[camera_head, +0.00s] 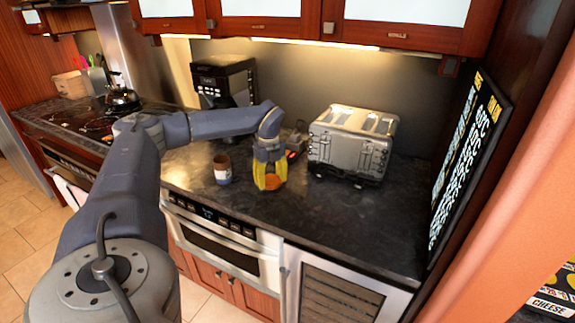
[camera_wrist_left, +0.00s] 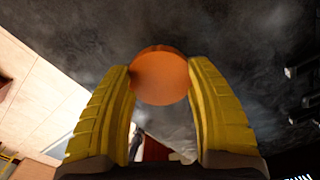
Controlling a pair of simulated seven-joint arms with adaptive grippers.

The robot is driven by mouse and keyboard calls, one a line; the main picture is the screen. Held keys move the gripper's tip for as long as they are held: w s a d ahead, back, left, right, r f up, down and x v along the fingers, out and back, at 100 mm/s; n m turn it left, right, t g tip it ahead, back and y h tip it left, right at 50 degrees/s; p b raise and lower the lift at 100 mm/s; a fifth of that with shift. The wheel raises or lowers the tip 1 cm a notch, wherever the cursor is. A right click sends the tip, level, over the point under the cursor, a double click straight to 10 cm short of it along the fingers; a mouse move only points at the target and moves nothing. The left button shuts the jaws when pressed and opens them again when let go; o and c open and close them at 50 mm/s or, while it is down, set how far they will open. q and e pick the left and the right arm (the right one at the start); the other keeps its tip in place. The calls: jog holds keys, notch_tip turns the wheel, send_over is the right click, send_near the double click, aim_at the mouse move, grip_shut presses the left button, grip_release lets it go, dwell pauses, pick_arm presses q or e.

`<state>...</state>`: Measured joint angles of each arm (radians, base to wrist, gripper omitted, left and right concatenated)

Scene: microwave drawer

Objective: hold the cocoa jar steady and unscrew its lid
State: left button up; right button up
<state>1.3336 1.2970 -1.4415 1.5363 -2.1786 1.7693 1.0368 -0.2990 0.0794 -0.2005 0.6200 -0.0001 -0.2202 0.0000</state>
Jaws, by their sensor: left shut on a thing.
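A small brown jar (camera_head: 222,169) with a pale and blue label stands upright on the dark counter; it looks like the cocoa jar. Its top looks dark, and I cannot tell whether a lid is on it. My left gripper (camera_head: 270,181) is to the right of the jar, apart from it, pointing down low over the counter. Its yellow fingers are shut on an orange round thing (camera_head: 273,182), which also shows between the fingertips in the left wrist view (camera_wrist_left: 160,77). I cannot tell whether this is a lid. My right gripper is not in view.
A silver boxy appliance (camera_head: 350,143) stands right of my left gripper. A black coffee machine (camera_head: 224,80) stands behind the jar. A kettle (camera_head: 121,97) is on the stove at left. The dark counter (camera_head: 330,215) is clear at the front right.

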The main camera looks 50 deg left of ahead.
pick_arm(q)
send_over(290, 171)
jog(key=shift+s, duration=0.3)
jog(key=shift+w, duration=0.15)
jog(key=shift+f, duration=1.75)
jog(key=shift+f, duration=0.15)
jog(key=o, duration=1.3)
